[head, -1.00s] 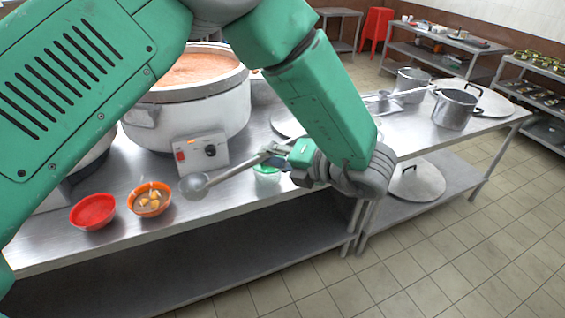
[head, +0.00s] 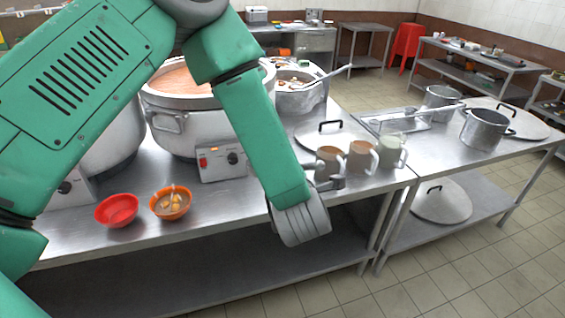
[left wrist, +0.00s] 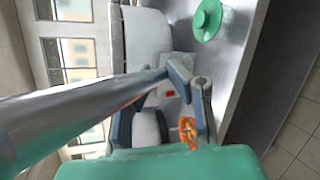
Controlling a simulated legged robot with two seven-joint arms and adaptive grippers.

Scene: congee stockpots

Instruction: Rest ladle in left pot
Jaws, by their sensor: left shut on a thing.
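My left gripper (left wrist: 190,84) shows in the left wrist view, shut on the ladle (left wrist: 80,110), whose grey metal handle runs large toward the camera at left. In the head view my green forearm and wrist hide most of this gripper, and I cannot make out the ladle's bowl. The left pot (head: 112,145) is a large pale pot at the left of the counter, mostly hidden behind my arm, so its inside does not show. The middle pot (head: 165,125) holds orange-red congee. My right gripper is not in view.
A red bowl (head: 117,211) and an orange bowl (head: 170,204) with food sit near the counter's front edge. Several mugs (head: 361,157) stand right of my wrist. A back pot (head: 300,100) has a ladle leaning in it. Smaller pots (head: 486,130) stand at right.

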